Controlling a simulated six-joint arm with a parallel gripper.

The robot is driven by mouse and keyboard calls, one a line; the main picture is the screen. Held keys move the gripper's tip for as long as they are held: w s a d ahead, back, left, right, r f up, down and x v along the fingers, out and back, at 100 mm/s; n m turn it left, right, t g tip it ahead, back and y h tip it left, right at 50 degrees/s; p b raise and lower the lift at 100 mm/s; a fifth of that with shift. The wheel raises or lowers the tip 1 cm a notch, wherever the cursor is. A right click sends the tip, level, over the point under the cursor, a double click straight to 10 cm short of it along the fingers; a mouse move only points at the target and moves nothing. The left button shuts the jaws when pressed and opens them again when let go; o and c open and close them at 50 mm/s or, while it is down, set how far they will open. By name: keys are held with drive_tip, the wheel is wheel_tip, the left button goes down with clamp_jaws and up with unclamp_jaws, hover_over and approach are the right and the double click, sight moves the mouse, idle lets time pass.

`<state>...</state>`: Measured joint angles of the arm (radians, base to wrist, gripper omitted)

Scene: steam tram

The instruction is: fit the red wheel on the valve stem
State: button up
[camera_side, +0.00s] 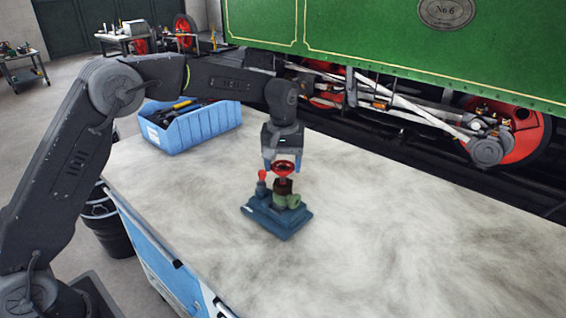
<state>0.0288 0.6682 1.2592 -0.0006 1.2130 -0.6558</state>
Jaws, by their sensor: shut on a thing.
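The red wheel (283,167) is a small spoked handwheel, held between the fingers of my gripper (283,164). My gripper points down and is shut on the wheel. The wheel is directly above the valve (284,190), which has a dark upper part and a green body with a round green flange. The valve stands upright on a blue base (277,218) on the bench. The stem is hidden or too small to make out, so I cannot tell whether the wheel sits on it or just above it. A red ball-topped piece (262,175) stands left of the valve on the same base.
The pale bench top (420,240) is clear to the right and front. A blue bin (190,125) with dark tools stands at the bench's back left. A green steam tram (400,45) with red wheels and rods is behind the bench.

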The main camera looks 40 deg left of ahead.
drive_tip(key=shift+f, duration=0.1)
idle(0.4)
drive_tip(key=o, duration=1.1)
drive_tip(key=shift+r, duration=3.5)
